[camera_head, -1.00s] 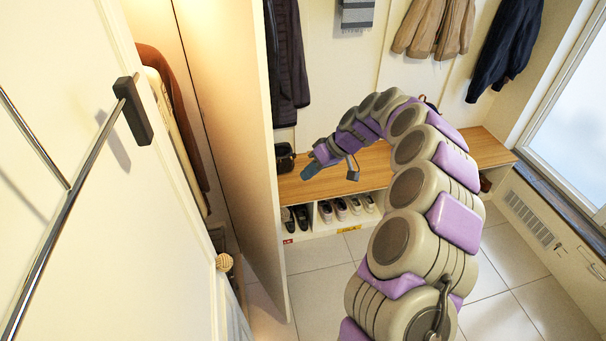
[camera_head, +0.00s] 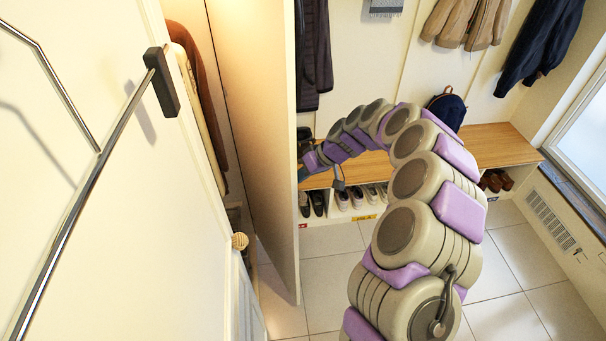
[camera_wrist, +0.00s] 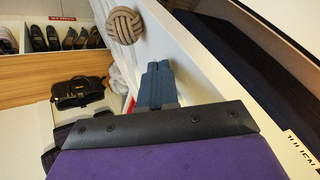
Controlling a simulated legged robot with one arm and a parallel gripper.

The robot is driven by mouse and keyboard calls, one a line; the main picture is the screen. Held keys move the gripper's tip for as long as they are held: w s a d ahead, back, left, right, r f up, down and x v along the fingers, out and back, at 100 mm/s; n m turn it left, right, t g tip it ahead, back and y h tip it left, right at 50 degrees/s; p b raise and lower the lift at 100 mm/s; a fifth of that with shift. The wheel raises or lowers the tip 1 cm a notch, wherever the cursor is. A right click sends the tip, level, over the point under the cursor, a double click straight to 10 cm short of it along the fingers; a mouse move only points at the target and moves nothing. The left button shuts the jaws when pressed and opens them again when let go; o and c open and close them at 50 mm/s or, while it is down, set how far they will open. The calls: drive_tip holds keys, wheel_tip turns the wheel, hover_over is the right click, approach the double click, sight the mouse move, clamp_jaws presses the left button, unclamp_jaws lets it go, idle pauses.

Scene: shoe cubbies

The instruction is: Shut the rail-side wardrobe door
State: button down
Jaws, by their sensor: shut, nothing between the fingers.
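A tall cream wardrobe door (camera_head: 253,150) stands open in the middle of the head view, its free edge toward the bench. A white panel (camera_head: 130,220) with a chrome rail (camera_head: 75,195) fills the left side; clothes (camera_head: 200,85) show in the gap between them. I cannot tell for certain which is the rail-side door. A round woven knob (camera_head: 239,241) shows at the white panel's edge. My gripper (camera_head: 303,174) is beside the middle door's free edge, partly hidden by it. In the wrist view its blue fingers (camera_wrist: 157,68) are shut and empty, close to a white panel edge and a woven knob (camera_wrist: 124,25).
A wooden bench (camera_head: 490,143) with shoes (camera_head: 345,197) in cubbies below runs along the back. A blue backpack (camera_head: 447,107) sits on it. A black bag (camera_wrist: 78,91) shows in the wrist view. Coats (camera_head: 465,22) hang above. The tiled floor (camera_head: 510,260) at right is clear.

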drive_tip(key=s+a+m, duration=0.1)
drive_tip(key=s+a, duration=0.2)
drive_tip(key=a, duration=0.4)
drive_tip(key=s+a+m+t, duration=0.1)
drive_tip(key=s+a, duration=0.3)
drive_tip(key=a, duration=0.3)
drive_tip(key=shift+p, duration=0.4)
drive_tip(key=shift+d, duration=0.15)
